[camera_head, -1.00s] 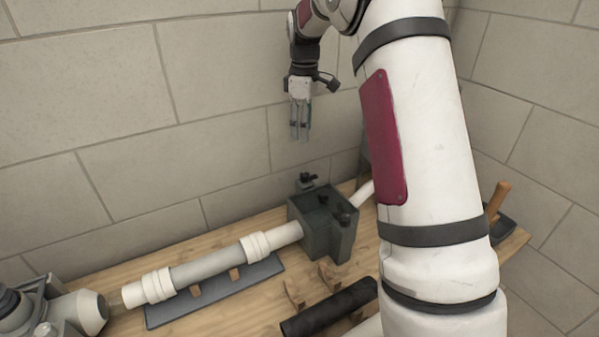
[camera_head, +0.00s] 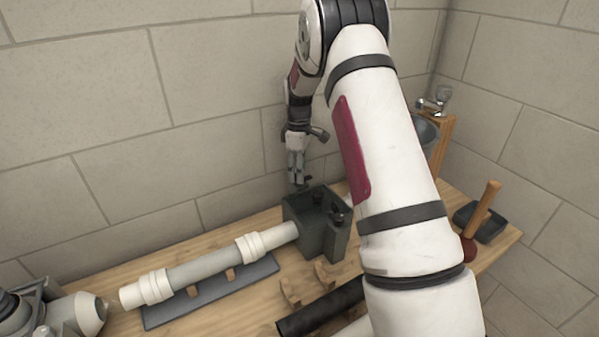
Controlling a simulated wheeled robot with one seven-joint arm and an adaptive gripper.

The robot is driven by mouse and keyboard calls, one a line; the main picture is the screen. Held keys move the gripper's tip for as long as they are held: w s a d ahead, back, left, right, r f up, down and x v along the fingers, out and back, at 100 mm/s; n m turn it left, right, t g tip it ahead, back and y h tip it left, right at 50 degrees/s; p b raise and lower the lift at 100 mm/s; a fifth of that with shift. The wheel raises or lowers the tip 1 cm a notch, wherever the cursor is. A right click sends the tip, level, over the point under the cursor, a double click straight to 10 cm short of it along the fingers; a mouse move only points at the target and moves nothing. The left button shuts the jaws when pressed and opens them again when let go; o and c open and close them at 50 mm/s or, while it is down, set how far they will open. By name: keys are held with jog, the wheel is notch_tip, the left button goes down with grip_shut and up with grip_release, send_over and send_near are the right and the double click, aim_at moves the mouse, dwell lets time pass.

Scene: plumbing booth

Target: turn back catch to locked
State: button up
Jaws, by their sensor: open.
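A dark grey-green box (camera_head: 308,236) stands on the bench with a pipe entering its left side. The back catch (camera_head: 305,183), a small black lever, is at the box's rear edge and is partly hidden by my gripper; I cannot tell its angle. Another black catch (camera_head: 337,216) is at the front of the box. My gripper (camera_head: 297,181) is open and points down, with its fingertips at or just above the back catch. I cannot tell whether they touch it.
A white-grey pipe (camera_head: 200,269) lies on a dark tray (camera_head: 162,317) at the left. A black tube (camera_head: 320,309) and wooden cradles (camera_head: 289,292) lie in front. A plunger (camera_head: 481,210) and a tap (camera_head: 432,104) are at right. The wall is close behind.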

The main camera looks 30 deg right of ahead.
jog(key=shift+f, duration=0.7)
grip_shut()
jog(key=shift+m, duration=0.3)
jog(key=m+b, duration=0.3)
jog(key=m, duration=0.2)
jog(key=m+b, duration=0.1)
jog(key=m, duration=0.5)
jog(key=shift+b, duration=0.35)
